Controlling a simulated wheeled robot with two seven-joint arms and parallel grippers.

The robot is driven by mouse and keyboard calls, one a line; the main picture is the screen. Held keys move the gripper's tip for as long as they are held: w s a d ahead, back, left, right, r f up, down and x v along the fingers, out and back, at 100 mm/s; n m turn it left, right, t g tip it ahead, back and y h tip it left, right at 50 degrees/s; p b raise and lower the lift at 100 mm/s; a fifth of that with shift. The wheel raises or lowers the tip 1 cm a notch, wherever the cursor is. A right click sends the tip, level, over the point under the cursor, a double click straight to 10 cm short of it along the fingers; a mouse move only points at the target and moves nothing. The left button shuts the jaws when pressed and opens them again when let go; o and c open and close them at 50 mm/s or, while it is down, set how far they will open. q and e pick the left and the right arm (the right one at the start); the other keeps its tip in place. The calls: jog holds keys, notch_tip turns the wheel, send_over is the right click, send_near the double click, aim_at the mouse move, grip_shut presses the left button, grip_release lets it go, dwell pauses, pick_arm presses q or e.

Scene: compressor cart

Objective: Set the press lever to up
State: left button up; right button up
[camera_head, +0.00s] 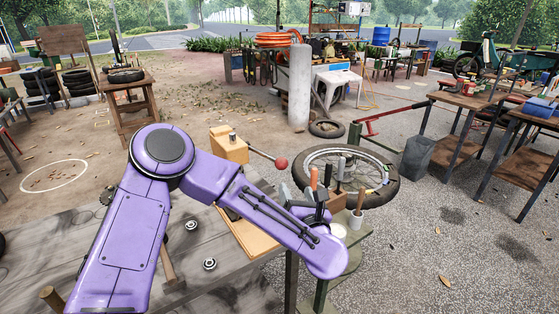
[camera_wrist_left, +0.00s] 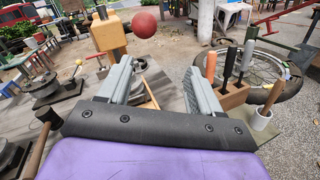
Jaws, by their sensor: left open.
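The press is a light wooden block (camera_head: 228,146) with a metal top, standing on the bench. Its lever (camera_head: 262,154) is a thin rod sticking out to the right and slanting slightly down in the head view, ending in a red ball knob (camera_head: 281,163). In the left wrist view the red knob (camera_wrist_left: 145,25) lies beyond and above the fingertips, with the block (camera_wrist_left: 107,33) to its left. My left gripper (camera_wrist_left: 158,68) is open and empty, its grey fingers apart and not touching the knob. It also shows in the head view (camera_head: 297,193), partly hidden by my wrist.
A wooden tool block (camera_wrist_left: 228,95) with upright handles stands close to the right finger. Beside it is a white cup (camera_wrist_left: 261,118) holding a wooden handle. A bicycle wheel (camera_head: 389,188) lies behind. Metal parts (camera_head: 209,264) sit on the grey bench (camera_head: 235,285).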

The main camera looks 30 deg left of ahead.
aim_at(283, 167)
pick_arm(q)
jog(key=w+a+r+n+p, duration=0.1)
jog(key=a, duration=0.2)
jog(key=w+a+r+n+g+p, duration=0.1)
jog(key=w+a, duration=0.1)
jog(key=a, duration=0.1)
jog(key=w+a+r+n+y+p, duration=0.1)
jog(key=w+a+n, duration=0.1)
jog(key=a, duration=0.1)
jog(key=shift+w+r+p, duration=0.2)
jog(key=shift+w+p, duration=0.05)
jog(key=shift+p, duration=0.05)
jog(key=shift+w+a+f, duration=0.1)
jog(key=shift+w+a, duration=0.2)
jog(key=shift+w, duration=0.1)
grip_shut()
